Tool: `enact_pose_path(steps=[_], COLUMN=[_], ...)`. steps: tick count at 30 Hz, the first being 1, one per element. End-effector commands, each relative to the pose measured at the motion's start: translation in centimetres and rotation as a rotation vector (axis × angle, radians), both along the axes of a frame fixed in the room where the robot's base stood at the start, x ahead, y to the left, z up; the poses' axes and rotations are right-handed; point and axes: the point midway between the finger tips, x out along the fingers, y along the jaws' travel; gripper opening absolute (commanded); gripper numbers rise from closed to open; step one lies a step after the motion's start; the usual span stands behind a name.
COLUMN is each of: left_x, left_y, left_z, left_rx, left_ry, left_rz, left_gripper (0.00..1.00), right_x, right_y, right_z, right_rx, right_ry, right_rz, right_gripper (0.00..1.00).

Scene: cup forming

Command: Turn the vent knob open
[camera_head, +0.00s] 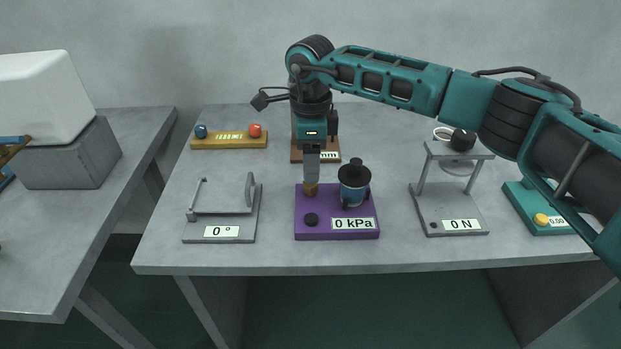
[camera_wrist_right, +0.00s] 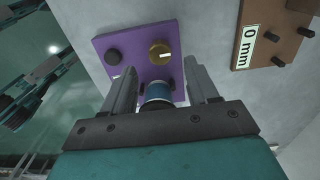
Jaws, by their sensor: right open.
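A purple base (camera_head: 330,232) with a "0 kPa" label stands near the table's front middle. It carries a brass knob (camera_head: 310,189), a black knob (camera_head: 311,219) and a blue cylinder with a black top (camera_head: 354,178). In the right wrist view the brass knob (camera_wrist_right: 160,53) has a pale pointer mark, and the black knob (camera_wrist_right: 113,56) is to its left. My right gripper (camera_head: 311,186) points down over the brass knob. Its fingers (camera_wrist_right: 160,72) are open and spread to either side of that knob, with nothing gripped. The left gripper is not in view.
A grey stand labelled "0 °" (camera_head: 245,233) is left of the purple base. A "0 N" stand (camera_head: 435,215) is to its right. A brown block (camera_wrist_right: 265,35) labelled "0 mm" is behind. A yellow bar (camera_head: 230,144) lies at the back left.

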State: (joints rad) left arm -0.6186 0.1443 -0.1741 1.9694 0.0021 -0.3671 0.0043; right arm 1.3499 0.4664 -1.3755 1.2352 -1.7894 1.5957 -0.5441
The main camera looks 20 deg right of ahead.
Motion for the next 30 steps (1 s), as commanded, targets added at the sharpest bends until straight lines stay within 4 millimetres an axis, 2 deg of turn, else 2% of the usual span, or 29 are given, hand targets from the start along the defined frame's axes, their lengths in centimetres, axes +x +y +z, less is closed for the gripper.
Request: enact_pose_path(steps=[1,3,9,21,30], left_x=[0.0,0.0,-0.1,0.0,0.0], left_y=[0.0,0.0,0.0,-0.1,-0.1], left_z=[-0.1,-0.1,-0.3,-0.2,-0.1], left_rx=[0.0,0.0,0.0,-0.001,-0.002], left_ry=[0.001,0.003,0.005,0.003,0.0], left_rz=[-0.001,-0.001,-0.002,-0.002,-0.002], left_gripper=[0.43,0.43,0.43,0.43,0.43], right_x=[-0.1,-0.1,0.0,0.0,0.0], right_y=[0.0,0.1,0.1,0.1,0.1], right_z=[-1.2,-2.4,-4.7,-5.3,-5.3], right_rx=[0.0,0.002,0.002,0.002,0.002], right_ry=[0.004,0.003,0.002,-0.001,-0.001], right_rz=[0.0,0.0,-0.001,0.0,0.0], right_gripper=[0.59,0.59,0.59,0.58,0.29])
